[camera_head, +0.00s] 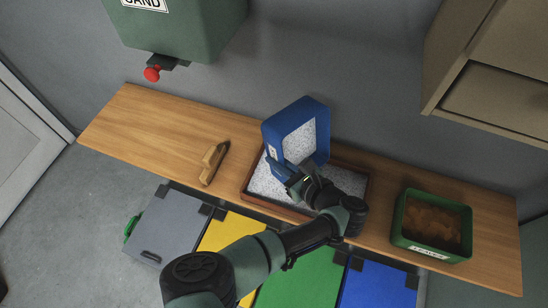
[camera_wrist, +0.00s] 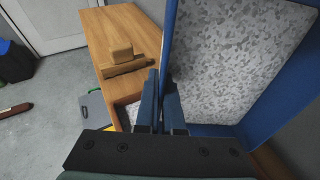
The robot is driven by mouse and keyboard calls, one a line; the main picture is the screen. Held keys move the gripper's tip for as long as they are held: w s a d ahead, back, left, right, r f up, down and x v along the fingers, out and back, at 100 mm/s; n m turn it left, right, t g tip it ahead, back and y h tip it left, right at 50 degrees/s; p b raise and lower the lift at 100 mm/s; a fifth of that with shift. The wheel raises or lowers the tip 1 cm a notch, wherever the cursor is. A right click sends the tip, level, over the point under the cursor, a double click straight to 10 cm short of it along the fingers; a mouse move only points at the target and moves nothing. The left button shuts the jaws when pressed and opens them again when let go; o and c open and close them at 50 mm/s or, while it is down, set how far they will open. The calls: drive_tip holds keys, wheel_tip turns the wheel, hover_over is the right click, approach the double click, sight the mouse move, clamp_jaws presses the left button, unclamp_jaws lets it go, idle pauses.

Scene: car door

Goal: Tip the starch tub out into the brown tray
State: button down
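My gripper (camera_head: 291,180) is shut on the wall of the blue starch tub (camera_head: 290,114); in the wrist view the fingers (camera_wrist: 160,98) close on its blue edge (camera_wrist: 168,40). The tub is tipped on its side above the brown tray (camera_head: 268,206). Its open side faces the head camera, and white-grey speckled material shows inside it. The same kind of speckled material (camera_head: 344,179) covers the tray floor. My arm hides part of the tray. I cannot tell whether material is falling, or whether the tub touches the tray.
The wooden bench (camera_head: 150,135) is clear at left. A wooden brush or scraper (camera_head: 214,162) lies left of the tray. A green tub of brown material (camera_head: 428,250) stands at right. Coloured lidded bins (camera_head: 172,225) are below the front. A green sand hopper (camera_head: 190,30) and wall cabinet (camera_head: 495,95) hang above.

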sight(283, 156)
drive_tip(key=shift+s+d+f+t+y+b, duration=0.4)
drive_tip(key=shift+s+d+t+y+b, duration=0.35)
drive_tip(key=shift+t+b, duration=0.35)
drive_tip(key=shift+s+d+r+t+y+b, duration=0.15)
drive_tip(key=shift+s+d+t+y+b, duration=0.1)
drive_tip(key=shift+s+t+y+b, duration=0.25)
drive_tip(key=shift+s+d+r+t+y+b, duration=0.15)
drive_tip(key=shift+s+d+t+y+b, duration=0.2)
drive_tip(key=shift+t, duration=0.25)
drive_tip(key=shift+s, duration=0.1)
drive_tip(key=shift+r, duration=0.15)
idle(0.7)
wheel_tip(283, 156, up, 5)
drive_tip(key=p, duration=0.6)
